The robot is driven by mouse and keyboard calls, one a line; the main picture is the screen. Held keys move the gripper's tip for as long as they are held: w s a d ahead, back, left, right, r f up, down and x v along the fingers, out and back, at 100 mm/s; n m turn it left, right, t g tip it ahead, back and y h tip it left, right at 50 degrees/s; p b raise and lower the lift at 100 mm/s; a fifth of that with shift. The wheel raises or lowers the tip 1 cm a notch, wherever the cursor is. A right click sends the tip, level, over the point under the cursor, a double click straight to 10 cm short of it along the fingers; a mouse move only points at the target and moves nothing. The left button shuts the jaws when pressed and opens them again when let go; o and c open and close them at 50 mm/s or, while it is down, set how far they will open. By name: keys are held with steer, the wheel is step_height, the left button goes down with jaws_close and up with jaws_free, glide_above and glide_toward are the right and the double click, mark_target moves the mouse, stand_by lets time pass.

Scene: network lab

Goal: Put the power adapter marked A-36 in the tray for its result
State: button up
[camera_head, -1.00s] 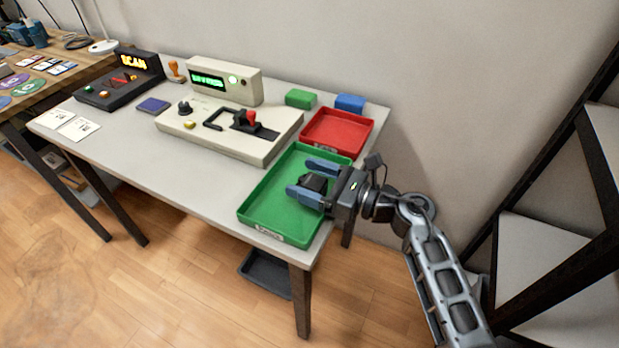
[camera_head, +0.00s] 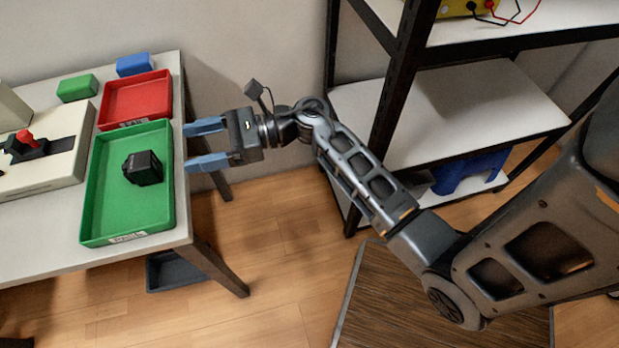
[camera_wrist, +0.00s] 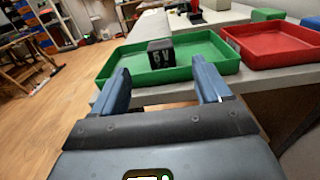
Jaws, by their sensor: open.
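A black power adapter (camera_head: 143,168) lies in the green tray (camera_head: 103,226) on the table. It also shows in the wrist view (camera_wrist: 160,54), with a light marking on its near face that I cannot read fully. The red tray (camera_head: 103,117) behind the green one is empty. My gripper (camera_head: 188,146) is open and empty. It is off the right edge of the table, apart from the adapter and pointing towards the trays. The label on the front of the green tray is too small to read surely.
A beige test unit (camera_head: 55,168) with a red lever stands left of the trays. A green block (camera_head: 77,88) and a blue block (camera_head: 135,65) sit at the back. A dark bin (camera_head: 174,272) is under the table. Shelves (camera_head: 450,110) stand to the right.

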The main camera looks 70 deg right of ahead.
steer(key=s+a+r+m+t+h, duration=0.2)
steer(key=s+a+r+m+t, duration=0.15)
steer(key=s+m, duration=0.45)
steer(key=s+a+r+m+t+h, duration=0.2)
steer(key=s+a+m, duration=0.3)
steer(key=m, duration=0.5)
steer(key=s+d+m+g+h, duration=0.1)
steer(key=s+m+g+h, duration=0.4)
steer(key=s+m, duration=1.2)
steer(key=m+h, duration=0.1)
steer(key=m, duration=0.7)
steer(key=shift+s+d+r+h, duration=0.2)
steer(key=shift+s+r+h, duration=0.1)
steer(key=shift+s, duration=0.1)
